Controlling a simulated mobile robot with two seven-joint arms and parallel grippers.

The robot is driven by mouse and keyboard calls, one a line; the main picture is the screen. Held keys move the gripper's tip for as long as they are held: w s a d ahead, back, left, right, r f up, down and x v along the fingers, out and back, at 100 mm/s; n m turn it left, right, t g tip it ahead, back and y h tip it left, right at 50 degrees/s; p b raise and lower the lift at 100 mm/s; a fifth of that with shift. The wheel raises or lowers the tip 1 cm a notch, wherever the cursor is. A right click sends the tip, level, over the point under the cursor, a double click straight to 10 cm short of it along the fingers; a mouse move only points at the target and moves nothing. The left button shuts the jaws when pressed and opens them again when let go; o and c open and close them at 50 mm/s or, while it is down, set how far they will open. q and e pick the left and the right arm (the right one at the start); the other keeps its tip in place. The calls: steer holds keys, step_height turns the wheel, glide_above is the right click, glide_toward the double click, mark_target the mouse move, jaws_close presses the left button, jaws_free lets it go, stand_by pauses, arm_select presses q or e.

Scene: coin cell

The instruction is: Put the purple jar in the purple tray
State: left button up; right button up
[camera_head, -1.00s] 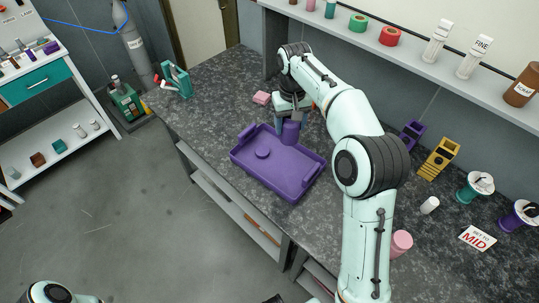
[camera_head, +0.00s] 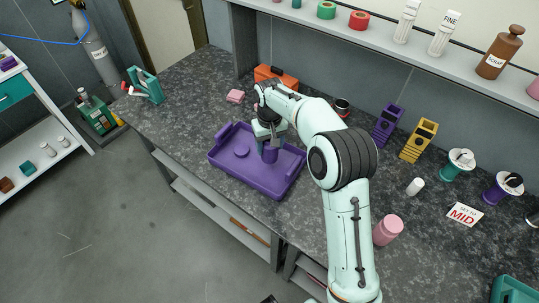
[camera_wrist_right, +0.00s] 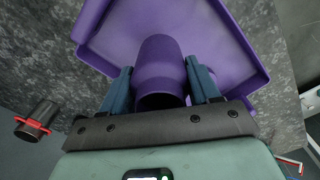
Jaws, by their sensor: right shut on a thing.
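The purple tray (camera_head: 250,183) lies on the dark speckled counter, with raised handles at its two ends. My right gripper (camera_head: 269,143) is shut on the purple jar (camera_head: 270,155), which looks upright over the tray's middle. In the right wrist view the jar (camera_wrist_right: 160,65) sits between the two blue fingers, with the tray (camera_wrist_right: 115,40) behind it. I cannot tell whether the jar's base touches the tray floor. My left gripper is not in view.
Purple (camera_head: 388,124) and yellow (camera_head: 419,140) holders, a white bottle (camera_head: 415,187) and a pink jar (camera_head: 388,229) stand to the right.

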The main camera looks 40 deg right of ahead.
mark_target(269, 155)
step_height(269, 155, down, 5)
steer(key=shift+f, duration=0.1)
stand_by(0.3)
steer(key=shift+f+b, duration=0.2)
steer(key=shift+b, duration=0.1)
steer(key=o, duration=1.2)
steer(key=shift+r, duration=0.1)
step_height(269, 155, up, 12)
steer(key=shift+r+p, duration=0.1)
steer(key=shift+p, duration=0.75)
